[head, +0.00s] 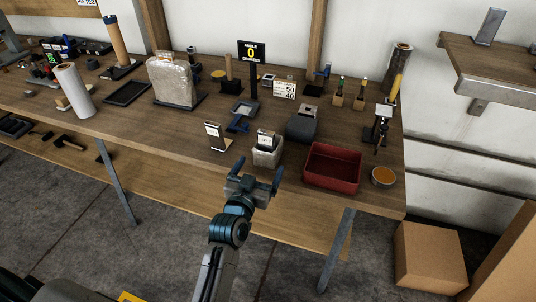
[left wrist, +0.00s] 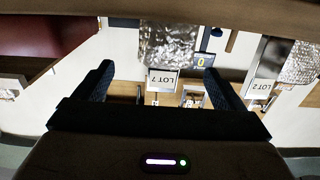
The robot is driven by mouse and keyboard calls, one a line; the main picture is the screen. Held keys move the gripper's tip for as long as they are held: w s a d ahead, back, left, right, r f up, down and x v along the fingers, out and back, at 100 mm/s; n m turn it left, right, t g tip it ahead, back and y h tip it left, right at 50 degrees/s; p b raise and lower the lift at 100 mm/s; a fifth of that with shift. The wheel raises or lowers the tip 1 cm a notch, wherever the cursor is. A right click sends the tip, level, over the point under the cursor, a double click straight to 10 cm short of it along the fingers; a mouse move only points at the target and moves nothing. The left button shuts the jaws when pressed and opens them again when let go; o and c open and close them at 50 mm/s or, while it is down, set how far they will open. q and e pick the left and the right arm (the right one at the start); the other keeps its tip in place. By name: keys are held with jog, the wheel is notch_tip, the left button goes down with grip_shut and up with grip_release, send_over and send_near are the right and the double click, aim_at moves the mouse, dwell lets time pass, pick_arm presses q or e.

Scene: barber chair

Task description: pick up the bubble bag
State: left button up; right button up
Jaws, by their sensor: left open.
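A small clear-grey bubble bag (head: 267,157) stands near the front edge of the workbench, with a white card at its top. In the left wrist view the bubble bag (left wrist: 168,45) appears upside down, beyond the fingertips, with the card reading LOT 7 (left wrist: 162,79). My left gripper (head: 259,167) is open and empty, just in front of the bag. In the left wrist view its fingers (left wrist: 158,69) spread to either side of the card. Contact with the bag does not show. My right gripper is not in view.
A red tray (head: 333,169) stands right of the bag, and a grey rounded block (head: 301,129) behind it. A larger bubble-wrapped block (head: 172,80) stands farther back left. The bench front between the white roll (head: 73,90) and card stand is mostly clear.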

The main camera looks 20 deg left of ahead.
aim_at(266, 156)
pick_arm(q)
jog(key=w, duration=0.4)
jog(key=shift+w+d+p, duration=0.1)
jog(key=shift+w+p, duration=0.25)
jog(key=shift+w+a+f+p, duration=0.15)
jog(key=shift+w+p, duration=0.15)
jog(key=shift+w, duration=1.05)
jog(key=shift+w+a+f+p, duration=0.15)
jog(key=shift+w+p, duration=0.15)
jog(key=shift+w, duration=1.05)
jog(key=c, duration=1)
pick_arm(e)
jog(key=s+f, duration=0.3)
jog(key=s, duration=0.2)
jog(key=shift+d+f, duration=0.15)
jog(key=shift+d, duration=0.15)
